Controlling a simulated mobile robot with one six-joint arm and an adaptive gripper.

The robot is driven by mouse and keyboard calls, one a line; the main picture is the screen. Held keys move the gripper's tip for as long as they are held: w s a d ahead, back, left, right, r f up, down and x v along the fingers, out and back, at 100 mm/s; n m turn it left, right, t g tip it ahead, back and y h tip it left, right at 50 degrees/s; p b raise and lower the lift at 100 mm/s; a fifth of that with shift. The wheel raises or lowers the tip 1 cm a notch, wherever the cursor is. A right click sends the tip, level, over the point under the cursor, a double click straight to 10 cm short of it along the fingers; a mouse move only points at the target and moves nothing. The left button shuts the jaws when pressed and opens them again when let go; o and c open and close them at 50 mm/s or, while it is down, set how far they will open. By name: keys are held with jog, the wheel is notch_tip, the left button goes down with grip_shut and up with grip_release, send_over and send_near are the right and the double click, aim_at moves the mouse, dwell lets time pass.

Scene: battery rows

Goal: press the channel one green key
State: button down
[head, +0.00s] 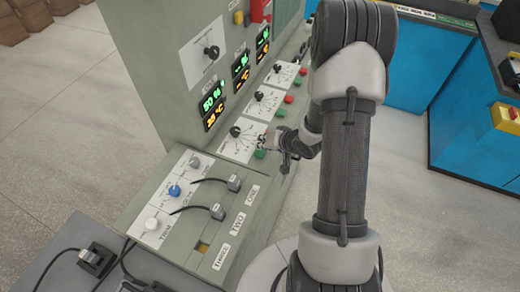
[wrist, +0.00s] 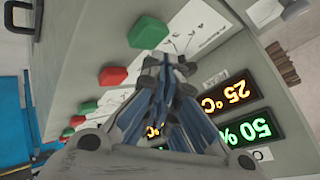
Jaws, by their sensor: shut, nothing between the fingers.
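The nearest row of the sloped panel has a green key (head: 260,154) at its lower right corner, beside a white dial plate (head: 238,143). In the wrist view this green key (wrist: 147,32) is large, just past my fingertips. My gripper (head: 268,143) is shut and empty close to this key in the head view. In the wrist view my gripper (wrist: 162,68) has its fingers together, with the tips beside the key's near side. I cannot tell whether they touch it. Channel labels are too small to read, so I cannot confirm which row is channel one.
A red key (wrist: 113,76) and another green key (wrist: 88,107) follow along the panel edge. The nearest display (head: 213,104) reads 50 % and 25 °C. A lower panel (head: 190,215) carries knobs and cabled plugs.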

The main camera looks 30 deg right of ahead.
notch_tip(320, 180, up, 5)
jog(key=p, duration=0.5)
dwell(0.9)
jog(key=shift+r, duration=0.1)
jog(key=s+a+r+n+g+h+b, duration=0.1)
jog(key=s+r+h, duration=0.2)
jog(key=r, duration=0.6)
jog(key=s+a+r+n+g+h+b, duration=0.1)
jog(key=s+r+n+h, duration=0.1)
jog(key=r, duration=0.7)
jog(key=s+a+r+n+g+y+b, duration=0.1)
jog(key=s+a+r, duration=0.2)
jog(key=s+a, duration=0.3)
jog(key=s+a+r+n+g+y+b, duration=0.1)
jog(key=s+a, duration=0.6)
jog(key=s, duration=0.7)
notch_tip(320, 180, up, 2)
jog(key=shift+s+r+n+y, duration=0.15)
jog(key=shift+s+n+y, duration=0.25)
jog(key=shift+n, duration=0.2)
